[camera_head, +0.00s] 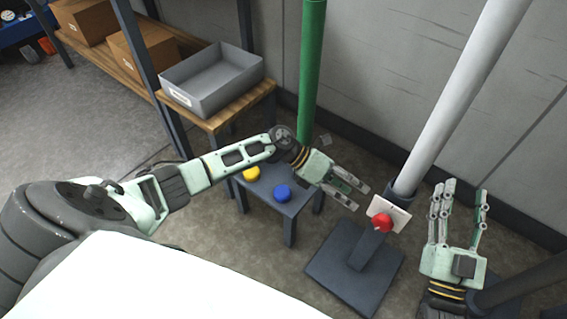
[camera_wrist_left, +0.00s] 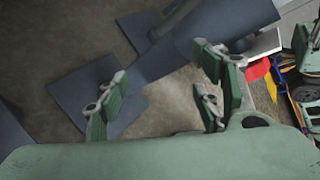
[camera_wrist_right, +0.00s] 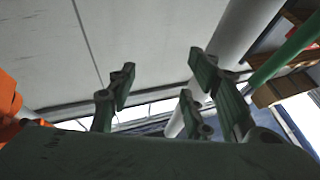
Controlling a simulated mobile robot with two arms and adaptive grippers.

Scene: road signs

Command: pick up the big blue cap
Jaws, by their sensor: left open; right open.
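A blue cap (camera_head: 283,193) sits on the low dark stool (camera_head: 290,211), near its right side. A yellow cap (camera_head: 251,173) sits on the same stool, further left and back. My left gripper (camera_head: 357,197) is open and empty, to the right of the blue cap and above the floor, pointing right toward the pole base. In the left wrist view its open fingers (camera_wrist_left: 165,100) show no cap between them. My right gripper (camera_head: 459,204) is open and empty at the far right, pointing up in the head view.
A white pole (camera_head: 455,90) stands in a dark base (camera_head: 353,266) with a white card and a red knob (camera_head: 382,222). A green pole (camera_head: 312,70) rises behind the stool. A grey bin (camera_head: 212,80) stands on a wooden shelf at the back left, near cardboard boxes (camera_head: 143,48).

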